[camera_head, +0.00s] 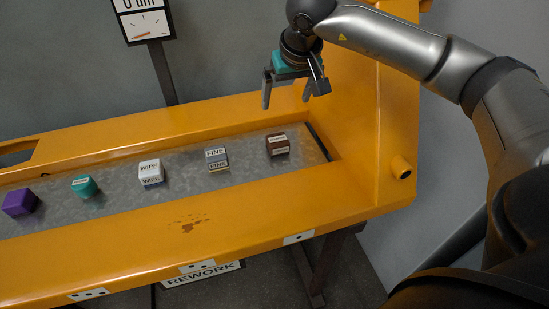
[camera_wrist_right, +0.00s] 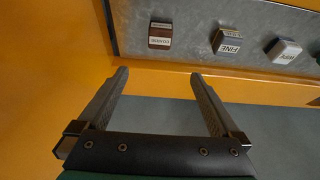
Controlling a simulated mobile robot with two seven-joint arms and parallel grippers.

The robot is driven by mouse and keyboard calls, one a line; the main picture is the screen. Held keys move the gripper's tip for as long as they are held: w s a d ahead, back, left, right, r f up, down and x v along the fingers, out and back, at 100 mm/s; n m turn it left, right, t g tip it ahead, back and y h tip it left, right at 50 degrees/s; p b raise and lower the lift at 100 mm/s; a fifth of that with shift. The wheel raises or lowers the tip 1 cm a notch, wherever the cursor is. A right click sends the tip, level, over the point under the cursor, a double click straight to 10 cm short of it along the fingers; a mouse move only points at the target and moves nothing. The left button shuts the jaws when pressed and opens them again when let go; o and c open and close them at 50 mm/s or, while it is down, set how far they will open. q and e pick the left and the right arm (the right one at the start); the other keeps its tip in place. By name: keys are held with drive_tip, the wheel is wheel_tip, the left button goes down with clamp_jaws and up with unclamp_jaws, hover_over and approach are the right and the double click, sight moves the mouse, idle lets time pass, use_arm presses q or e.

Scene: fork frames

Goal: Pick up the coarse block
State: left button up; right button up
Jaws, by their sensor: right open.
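The coarse block (camera_head: 278,145) is a dark brown cube with white labels, at the right end of the row of blocks in the metal-floored trough (camera_head: 120,205). The lettering is small, but in the right wrist view the block (camera_wrist_right: 160,42) carries a label that seems to read coarse, upside down. My right gripper (camera_head: 293,92) is open and empty, above the trough's back edge and apart from the block. In the right wrist view its fingertips (camera_wrist_right: 158,75) point toward the trough, with the block beyond the gap between them. My left gripper is not in view.
A grey FINE block (camera_head: 217,158), a white WIPE block (camera_head: 151,171), a teal block (camera_head: 84,186) and a purple block (camera_head: 20,202) stand spaced out to the left. The yellow bench rim (camera_head: 230,212) surrounds the trough, and a tall yellow side panel (camera_head: 367,135) rises at right.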

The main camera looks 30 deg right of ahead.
wheel_tip(320, 180, down, 4)
drive_tip(key=b, duration=0.3)
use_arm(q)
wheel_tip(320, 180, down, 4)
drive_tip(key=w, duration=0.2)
use_arm(e)
drive_tip(key=b, duration=0.3)
hover_over(278, 139)
drive_tip(key=s+a, duration=0.1)
drive_tip(key=s, duration=0.2)
wheel_tip(278, 139, down, 8)
drive_tip(key=shift+w+f, duration=0.15)
drive_tip(key=shift+b+x, duration=0.45)
drive_tip(key=shift+x, duration=1.25)
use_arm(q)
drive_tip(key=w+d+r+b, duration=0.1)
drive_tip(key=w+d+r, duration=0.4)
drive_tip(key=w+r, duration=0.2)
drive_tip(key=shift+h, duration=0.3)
use_arm(e)
drive_tip(key=shift+w+d+x, duration=0.1)
drive_tip(key=shift+x, duration=0.7)
drive_tip(key=shift+w+d+x, duration=0.1)
drive_tip(key=shift+x, duration=0.75)
drive_tip(key=shift+c, duration=0.4)
drive_tip(key=c, duration=1.4)
